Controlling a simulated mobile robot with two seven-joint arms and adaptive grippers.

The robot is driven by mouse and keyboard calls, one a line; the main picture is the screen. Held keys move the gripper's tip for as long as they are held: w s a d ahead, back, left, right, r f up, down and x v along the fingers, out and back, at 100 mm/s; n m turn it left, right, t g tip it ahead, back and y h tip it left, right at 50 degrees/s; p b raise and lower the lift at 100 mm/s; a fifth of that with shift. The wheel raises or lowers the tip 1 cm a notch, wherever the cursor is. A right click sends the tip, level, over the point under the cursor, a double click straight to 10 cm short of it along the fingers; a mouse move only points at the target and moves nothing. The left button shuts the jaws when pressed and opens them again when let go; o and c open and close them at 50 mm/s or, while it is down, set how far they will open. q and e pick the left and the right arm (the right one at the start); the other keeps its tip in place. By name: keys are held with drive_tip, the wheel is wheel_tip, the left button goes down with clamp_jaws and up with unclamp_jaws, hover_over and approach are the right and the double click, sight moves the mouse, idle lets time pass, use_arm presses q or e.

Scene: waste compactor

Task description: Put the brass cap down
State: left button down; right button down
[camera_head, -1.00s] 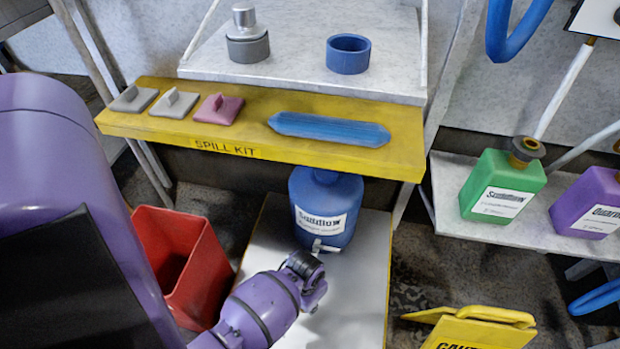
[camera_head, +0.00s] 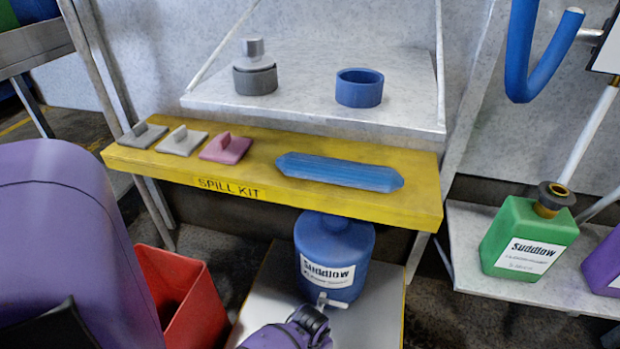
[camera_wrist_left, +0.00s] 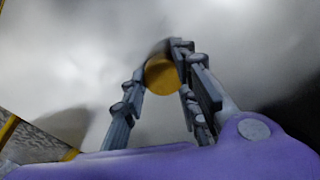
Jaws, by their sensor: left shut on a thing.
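The brass cap (camera_wrist_left: 161,76) shows as a round golden disc in the left wrist view. It sits between the two fingertips of my left gripper (camera_wrist_left: 162,66), which is shut on it. Behind the cap is a pale, blurred surface; I cannot tell whether the cap touches it. In the head view part of my purple arm (camera_head: 290,334) shows at the bottom edge, over the white platform (camera_head: 256,290). My right gripper is not in view.
A blue Suddlow container (camera_head: 334,245) stands on the platform below the yellow spill kit shelf (camera_head: 420,205). A red bin (camera_head: 190,295) is left of the platform. A green bottle (camera_head: 520,235) stands on a shelf at the right. A yellow edge (camera_wrist_left: 8,130) shows in the wrist view.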

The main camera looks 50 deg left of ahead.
use_arm(q)
drive_tip(key=c, duration=1.4)
unclamp_jaws()
drive_tip(key=shift+o, duration=0.2)
wheel_tip(320, 180, up, 12)
drive_tip(key=p, duration=0.6)
drive_tip(key=s+f+t, duration=0.1)
drive_tip(key=s+t, duration=0.2)
drive_tip(key=s, duration=1.3)
drive_tip(key=s+d+r+t, duration=0.2)
drive_tip(key=s+d+r, duration=0.4)
drive_tip(key=s+r, duration=0.4)
drive_tip(key=shift+s+r+m+t, duration=0.4)
drive_tip(key=shift+s, duration=0.8)
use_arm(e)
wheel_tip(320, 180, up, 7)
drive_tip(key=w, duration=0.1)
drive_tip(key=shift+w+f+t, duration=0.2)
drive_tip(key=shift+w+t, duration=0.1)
